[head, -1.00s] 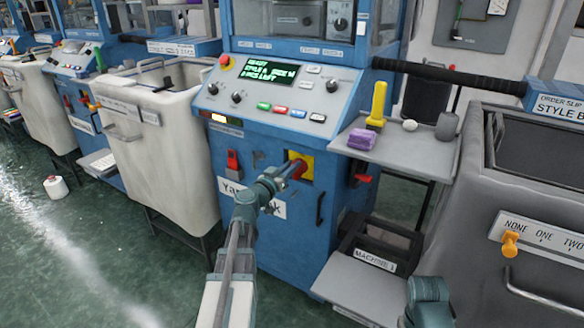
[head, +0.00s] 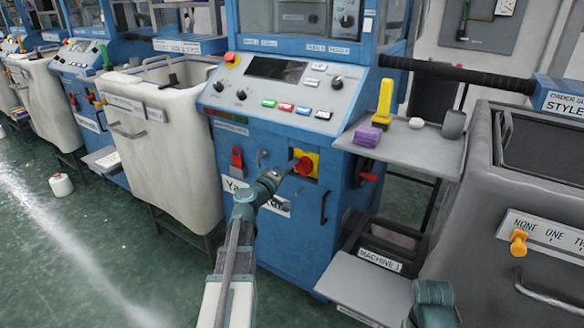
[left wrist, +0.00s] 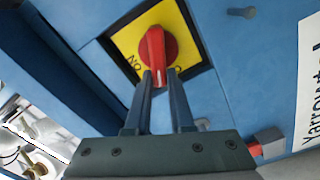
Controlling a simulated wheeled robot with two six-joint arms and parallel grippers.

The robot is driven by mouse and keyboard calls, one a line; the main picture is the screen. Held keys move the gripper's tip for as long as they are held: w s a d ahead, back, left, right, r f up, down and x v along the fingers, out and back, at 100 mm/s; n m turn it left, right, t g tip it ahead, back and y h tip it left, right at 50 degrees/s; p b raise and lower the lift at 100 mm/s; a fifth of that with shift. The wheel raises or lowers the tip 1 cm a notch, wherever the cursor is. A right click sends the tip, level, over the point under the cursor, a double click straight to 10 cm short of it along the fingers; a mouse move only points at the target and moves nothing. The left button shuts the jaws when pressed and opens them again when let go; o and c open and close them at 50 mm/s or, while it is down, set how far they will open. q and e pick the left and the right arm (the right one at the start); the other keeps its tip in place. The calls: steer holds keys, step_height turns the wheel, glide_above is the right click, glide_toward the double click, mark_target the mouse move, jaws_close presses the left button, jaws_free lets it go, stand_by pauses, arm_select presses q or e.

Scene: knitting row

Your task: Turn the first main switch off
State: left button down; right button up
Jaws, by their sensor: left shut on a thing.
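The main switch is a red knob (head: 302,166) on a yellow plate (head: 313,157), on the front of the blue machine. My left gripper (head: 290,170) reaches it from the left and front. In the left wrist view, the gripper's two fingers (left wrist: 160,80) are shut on the grip of the red knob (left wrist: 154,46). The yellow plate (left wrist: 185,32) there shows ON at the lower left and part of another mark at the right. The display (head: 275,69) above is dark.
A red lever (head: 237,158) is left of the switch and another red handle (head: 369,177) is to its right. A grey shelf (head: 430,150) holds a yellow tool (head: 383,103) and purple block (head: 367,136). A white bin (head: 180,165) stands left.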

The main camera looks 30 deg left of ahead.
arm_select(q)
steer(key=n, duration=0.2)
steer(key=f+n+b, duration=0.1)
steer(key=n, duration=0.1)
steer(key=shift+a+n, duration=0.15)
steer(key=shift+n, duration=0.25)
stand_by(0.4)
steer(key=c, duration=0.8)
jaws_free()
steer(key=shift+f, duration=0.1)
steer(key=s, duration=1.3)
steer(key=shift+s+a, duration=0.3)
steer(key=shift+s, duration=0.1)
